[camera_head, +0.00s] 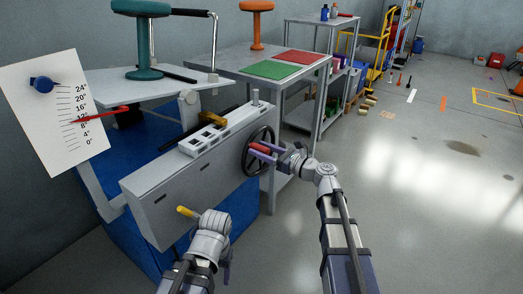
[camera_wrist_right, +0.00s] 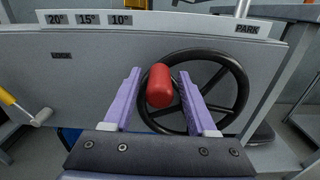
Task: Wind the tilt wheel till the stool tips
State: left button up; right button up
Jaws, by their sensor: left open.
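The black tilt wheel (camera_head: 258,150) with a red knob is on the grey panel's right end; it also shows in the right wrist view (camera_wrist_right: 240,88). My right gripper (camera_head: 268,152) is open at the wheel, with its purple fingers on either side of the red knob (camera_wrist_right: 159,86) and gaps showing. The teal stool (camera_head: 145,40) stands on the pale tilt plate (camera_head: 110,84). The white angle card (camera_head: 50,130) has a red pointer (camera_head: 100,115) near the 12° mark. My left gripper (camera_head: 227,262) is low in front of the panel, its fingers mostly hidden.
A yellow-handled lever (camera_head: 187,212) sticks out near my left wrist; the panel there reads LOCK in the wrist view. A grey table (camera_head: 225,62) behind holds an orange stool (camera_head: 257,22), a green mat (camera_head: 268,70) and a red mat (camera_head: 299,56).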

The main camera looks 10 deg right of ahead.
jog(key=shift+o, duration=0.2)
jog(key=shift+v, duration=3.9)
